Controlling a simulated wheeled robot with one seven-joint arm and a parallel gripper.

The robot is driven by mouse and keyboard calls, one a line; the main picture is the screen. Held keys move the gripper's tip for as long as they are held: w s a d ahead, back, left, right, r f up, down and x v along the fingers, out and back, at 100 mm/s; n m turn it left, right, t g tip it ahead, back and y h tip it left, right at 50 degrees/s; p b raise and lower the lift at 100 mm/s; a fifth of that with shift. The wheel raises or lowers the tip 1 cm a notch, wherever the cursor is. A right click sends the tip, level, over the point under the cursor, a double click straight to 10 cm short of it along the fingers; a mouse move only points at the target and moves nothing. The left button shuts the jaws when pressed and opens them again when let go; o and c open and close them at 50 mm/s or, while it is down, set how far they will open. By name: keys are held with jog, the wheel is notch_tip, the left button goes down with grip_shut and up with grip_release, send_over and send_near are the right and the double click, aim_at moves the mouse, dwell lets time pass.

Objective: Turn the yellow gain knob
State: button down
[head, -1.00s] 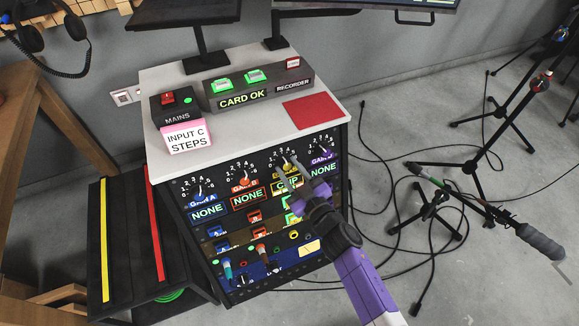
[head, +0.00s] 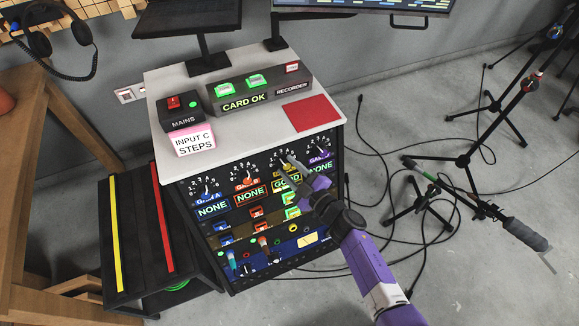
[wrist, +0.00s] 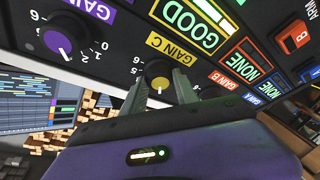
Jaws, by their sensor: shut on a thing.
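The yellow knob (wrist: 158,69) above the GAIN C label (wrist: 168,47) shows in the wrist view, with a numbered scale around it. My gripper (wrist: 160,86) has one finger on each side of this knob and is shut on it. The GAIN C display reads GOOD in green in the head view (head: 287,183) and in the wrist view (wrist: 190,27).
A purple knob (wrist: 63,41) is beside the yellow one. Blue (head: 206,192) and red (head: 246,182) gain knobs are on the same row, with displays reading NONE. Cables and stands (head: 440,190) lie to the right.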

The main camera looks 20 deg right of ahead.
jog(key=c, duration=0.9)
grip_release()
jog(key=shift+c, duration=0.2)
jog(key=p+v, duration=0.1)
jog(key=v, duration=0.7)
jog(key=shift+p, duration=0.4)
